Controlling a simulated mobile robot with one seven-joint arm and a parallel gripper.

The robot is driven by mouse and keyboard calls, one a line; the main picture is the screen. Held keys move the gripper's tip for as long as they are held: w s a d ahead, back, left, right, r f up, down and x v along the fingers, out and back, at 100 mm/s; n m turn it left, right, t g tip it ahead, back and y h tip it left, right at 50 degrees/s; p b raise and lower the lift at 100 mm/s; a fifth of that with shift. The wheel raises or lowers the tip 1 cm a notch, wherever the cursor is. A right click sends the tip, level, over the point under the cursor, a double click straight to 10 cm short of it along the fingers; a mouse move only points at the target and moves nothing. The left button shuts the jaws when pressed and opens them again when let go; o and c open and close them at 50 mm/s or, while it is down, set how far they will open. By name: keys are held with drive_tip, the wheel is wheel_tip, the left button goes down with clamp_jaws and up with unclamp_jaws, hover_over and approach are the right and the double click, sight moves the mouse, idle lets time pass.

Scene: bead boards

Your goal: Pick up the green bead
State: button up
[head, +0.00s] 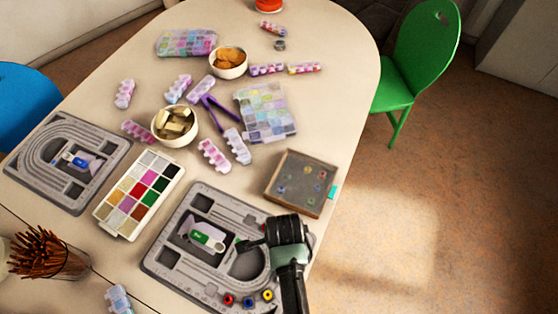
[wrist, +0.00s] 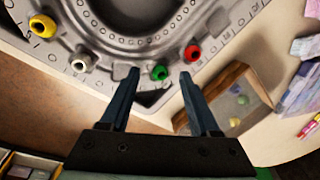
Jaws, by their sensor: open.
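The green bead (wrist: 159,72) lies on the rim of the grey bead board (wrist: 150,50) in the wrist view. My gripper (wrist: 160,75) is open and empty, with one finger on each side of the green bead as seen from the wrist. I cannot tell how far above it the tips are. A red bead (wrist: 192,53) lies close by, beyond the right fingertip. In the head view my gripper (head: 245,246) is over the right side of the near board (head: 165,225), and the arm hides part of that board.
A white bead (wrist: 81,62) and a yellow bead (wrist: 43,26) lie farther left in the wrist view. A wooden tray (head: 272,182) with small beads stands behind my gripper. A paint-like color box (head: 117,226) and a second board (head: 30,150) are to the left.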

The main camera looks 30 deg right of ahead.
drive_tip(key=shift+w+f, duration=0.1)
drive_tip(key=shift+f, duration=0.4)
drive_tip(key=shift+f, duration=0.1)
drive_tip(key=shift+c, duration=0.4)
clamp_jaws()
